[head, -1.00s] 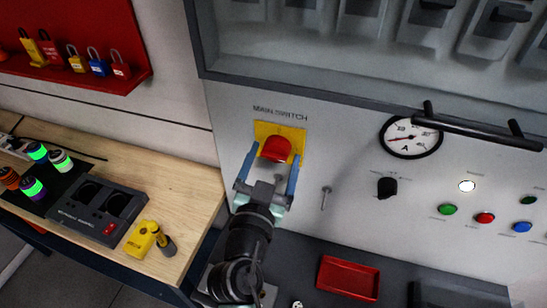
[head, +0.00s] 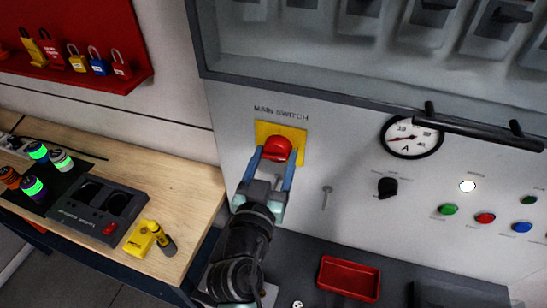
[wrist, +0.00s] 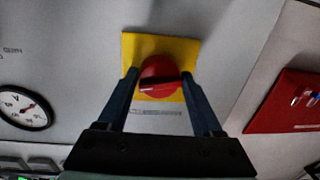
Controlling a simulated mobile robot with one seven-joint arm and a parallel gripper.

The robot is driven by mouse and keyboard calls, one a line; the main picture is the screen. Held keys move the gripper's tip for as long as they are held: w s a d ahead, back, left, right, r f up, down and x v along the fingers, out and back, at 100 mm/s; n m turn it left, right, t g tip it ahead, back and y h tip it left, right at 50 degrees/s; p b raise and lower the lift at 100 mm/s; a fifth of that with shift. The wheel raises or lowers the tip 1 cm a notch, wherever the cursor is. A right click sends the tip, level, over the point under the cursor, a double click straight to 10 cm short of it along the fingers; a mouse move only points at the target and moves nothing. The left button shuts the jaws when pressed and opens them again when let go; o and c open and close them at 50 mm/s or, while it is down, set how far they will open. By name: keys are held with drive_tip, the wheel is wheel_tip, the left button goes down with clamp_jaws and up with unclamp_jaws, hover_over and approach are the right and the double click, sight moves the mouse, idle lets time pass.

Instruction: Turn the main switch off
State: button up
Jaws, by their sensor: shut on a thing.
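The main switch is a red rotary knob (head: 277,148) on a yellow square plate (head: 294,134), under the "MAIN SWITCH" lettering on the grey panel. My gripper (head: 275,160) reaches up to it from below, with one blue finger on each side of the knob. In the wrist view the red knob (wrist: 161,76) sits between the two fingertips (wrist: 160,80), and its raised bar lies nearly crosswise, from finger to finger. The gripper is shut on the knob. The fingers hide part of the plate's lower edge.
A key-like lever (head: 326,196) and a black selector knob (head: 387,187) are to the right of the switch. A gauge (head: 411,138) and a black bar handle (head: 470,125) stick out further right. A red tray (head: 348,278) lies below. The wooden bench (head: 190,190) is at left.

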drive_tip(key=n, duration=0.4)
drive_tip(key=shift+d+p, duration=0.15)
drive_tip(key=shift+p, duration=0.15)
drive_tip(key=n, duration=0.3)
drive_tip(key=shift+r+n+g+p, duration=0.15)
drive_tip(key=shift+n+g+p, duration=0.15)
drive_tip(key=shift+n+p, duration=0.1)
drive_tip(key=n+p, duration=0.1)
drive_tip(key=n, duration=0.2)
drive_tip(key=shift+r+h, duration=0.1)
drive_tip(key=shift+h, duration=0.2)
drive_tip(key=shift+n+p, duration=0.45)
drive_tip(key=shift+n, duration=1.35)
drive_tip(key=shift+r, duration=0.1)
drive_tip(key=o, duration=1.3)
